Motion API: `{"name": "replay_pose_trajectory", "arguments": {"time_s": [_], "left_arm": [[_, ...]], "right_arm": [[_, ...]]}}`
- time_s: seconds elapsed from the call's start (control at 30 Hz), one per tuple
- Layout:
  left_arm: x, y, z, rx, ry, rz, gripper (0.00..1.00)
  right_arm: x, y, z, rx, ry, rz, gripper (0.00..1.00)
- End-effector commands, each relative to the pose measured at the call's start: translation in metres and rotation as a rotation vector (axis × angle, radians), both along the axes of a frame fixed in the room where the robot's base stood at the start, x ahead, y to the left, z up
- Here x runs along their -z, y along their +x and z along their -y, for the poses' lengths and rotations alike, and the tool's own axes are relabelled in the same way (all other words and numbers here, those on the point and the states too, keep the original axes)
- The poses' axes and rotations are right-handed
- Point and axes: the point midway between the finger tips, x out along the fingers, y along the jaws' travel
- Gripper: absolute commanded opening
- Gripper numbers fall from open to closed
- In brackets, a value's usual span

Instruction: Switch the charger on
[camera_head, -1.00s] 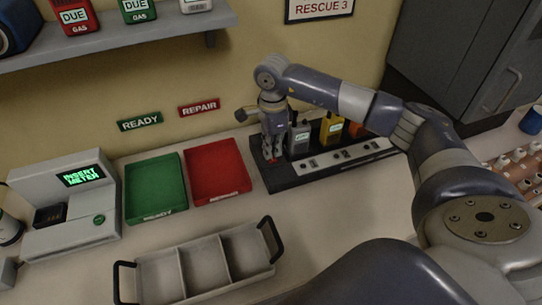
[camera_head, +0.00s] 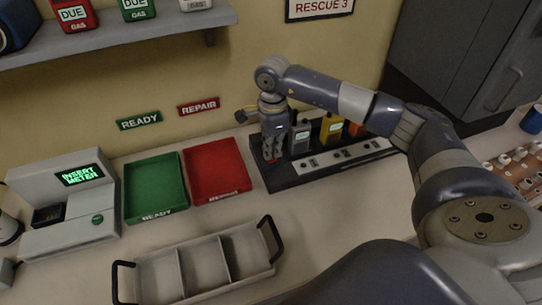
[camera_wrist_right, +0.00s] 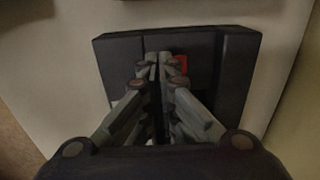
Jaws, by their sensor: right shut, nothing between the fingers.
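The charger (camera_head: 285,181) is a long black base with a pale labelled strip along its front, standing against the wall. Several handheld meters stand in it, including a grey one (camera_head: 301,138) and a yellow one (camera_head: 331,128). My right gripper (camera_head: 271,157) points down over the charger's left end, shut and empty. In the right wrist view its closed fingertips (camera_wrist_right: 162,66) are over the dark charger (camera_wrist_right: 236,70). A small red part (camera_wrist_right: 181,64), perhaps the switch, shows beside the fingertips, partly hidden by them. I cannot tell whether they touch it. My left gripper is out of view.
A red repair tray (camera_head: 217,170) and a green ready tray (camera_head: 155,187) lie left of the charger. A grey three-part carrier (camera_head: 205,268) with black handles stands in front. A meter station (camera_head: 75,225) reading "INSERT METER" is at left. Counter right of the carrier looks clear.

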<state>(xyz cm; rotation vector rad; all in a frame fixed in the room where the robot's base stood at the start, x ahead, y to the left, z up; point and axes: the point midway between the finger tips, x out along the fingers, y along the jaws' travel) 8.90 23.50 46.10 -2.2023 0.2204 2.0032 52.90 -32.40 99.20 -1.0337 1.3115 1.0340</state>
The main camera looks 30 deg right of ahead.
Motion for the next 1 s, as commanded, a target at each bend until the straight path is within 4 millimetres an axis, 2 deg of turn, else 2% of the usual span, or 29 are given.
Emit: {"name": "replay_pose_trajectory", "arguments": {"time_s": [1.0], "left_arm": [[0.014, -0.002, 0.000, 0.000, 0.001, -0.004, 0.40]], "right_arm": [[0.017, 0.000, 0.000, 0.001, -0.001, 0.000, 0.00]]}}
